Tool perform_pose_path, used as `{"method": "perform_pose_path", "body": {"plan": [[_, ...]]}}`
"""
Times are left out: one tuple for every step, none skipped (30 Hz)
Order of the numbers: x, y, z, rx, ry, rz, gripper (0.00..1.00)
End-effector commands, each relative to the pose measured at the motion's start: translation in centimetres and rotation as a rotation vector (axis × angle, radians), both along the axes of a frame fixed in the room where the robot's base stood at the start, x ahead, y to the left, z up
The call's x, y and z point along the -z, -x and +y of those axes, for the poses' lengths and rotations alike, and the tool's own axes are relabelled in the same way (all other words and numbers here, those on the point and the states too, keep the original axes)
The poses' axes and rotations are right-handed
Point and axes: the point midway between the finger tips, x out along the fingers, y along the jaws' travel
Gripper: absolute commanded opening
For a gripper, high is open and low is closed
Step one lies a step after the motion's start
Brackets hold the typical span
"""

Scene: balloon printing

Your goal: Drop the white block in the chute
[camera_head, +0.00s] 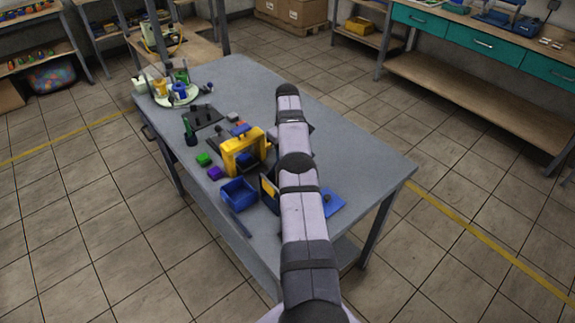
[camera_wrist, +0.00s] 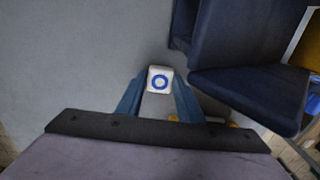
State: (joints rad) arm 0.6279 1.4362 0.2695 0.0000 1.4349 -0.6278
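A white block (camera_wrist: 151,85) with a blue ring on its face sits between the two blue fingertips of my gripper (camera_wrist: 159,88) in the wrist view. The fingers touch it on both sides, above a plain grey surface. A dark blue angled part (camera_wrist: 250,90), which may be the chute, stands just right of the block, apart from it. In the head view my arm hides the gripper and the held block. A yellow frame machine (camera_head: 236,160) stands left of my arm. I cannot tell for certain which part is the chute.
A blue bin (camera_head: 239,192), a green block (camera_head: 203,159) and a purple block (camera_head: 215,173) lie near the left edge. A blue flat piece (camera_head: 332,204) lies right of the arm. A round white tray (camera_head: 179,97) stands far left.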

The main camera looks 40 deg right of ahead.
Motion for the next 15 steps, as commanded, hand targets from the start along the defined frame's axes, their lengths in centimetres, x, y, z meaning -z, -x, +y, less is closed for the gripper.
{"method": "perform_pose_path", "body": {"plan": [[0.00,0.00,0.00,0.000,0.000,0.000,0.29],[0.01,0.00,0.00,0.000,0.000,0.000,0.22],[0.01,0.00,0.00,0.000,0.000,0.000,0.15],[0.01,0.00,0.00,0.000,0.000,0.000,0.15],[0.01,0.00,0.00,0.000,0.000,0.000,0.14],[0.01,0.00,0.00,0.000,0.000,0.000,0.14],[0.01,0.00,0.00,0.000,0.000,0.000,0.14],[0.01,0.00,0.00,0.000,0.000,0.000,0.14],[0.01,0.00,0.00,0.000,0.000,0.000,0.14],[0.01,0.00,0.00,0.000,0.000,0.000,0.14],[0.01,0.00,0.00,0.000,0.000,0.000,0.14],[0.01,0.00,0.00,0.000,0.000,0.000,0.14],[0.01,0.00,0.01,0.000,0.000,0.000,0.14],[0.01,0.00,0.01,0.000,0.000,0.000,0.14],[0.00,0.00,0.00,0.000,0.000,0.000,0.14]]}}
